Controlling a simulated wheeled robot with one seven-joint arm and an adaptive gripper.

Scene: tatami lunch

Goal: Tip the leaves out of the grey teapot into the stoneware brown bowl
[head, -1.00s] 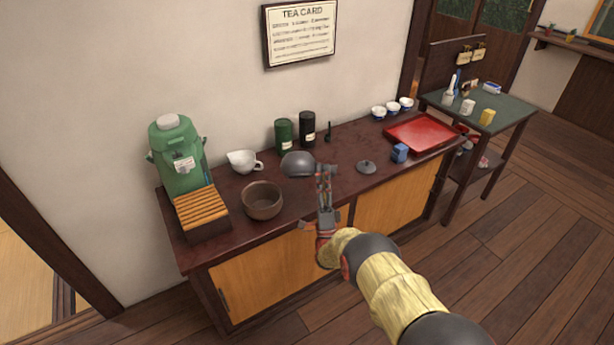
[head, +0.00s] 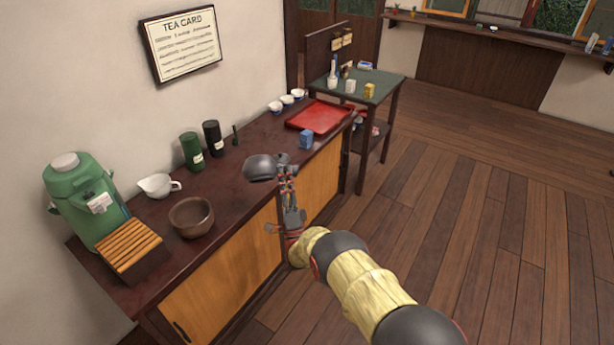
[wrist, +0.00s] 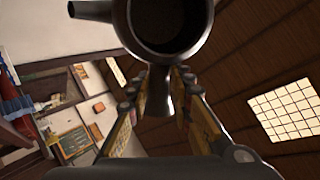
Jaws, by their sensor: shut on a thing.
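The grey teapot (head: 260,169) is in my gripper (head: 286,174), over the counter to the right of the bowl and apart from it. In the wrist view my gripper (wrist: 160,98) is shut on the teapot's handle. The teapot's round open mouth (wrist: 168,22) faces the camera there, dark inside, with the spout pointing left. I cannot make out leaves in it. The stoneware brown bowl (head: 191,217) stands upright on the counter near its front edge, and no leaves show in it.
Counter between bowl and canisters is clear.

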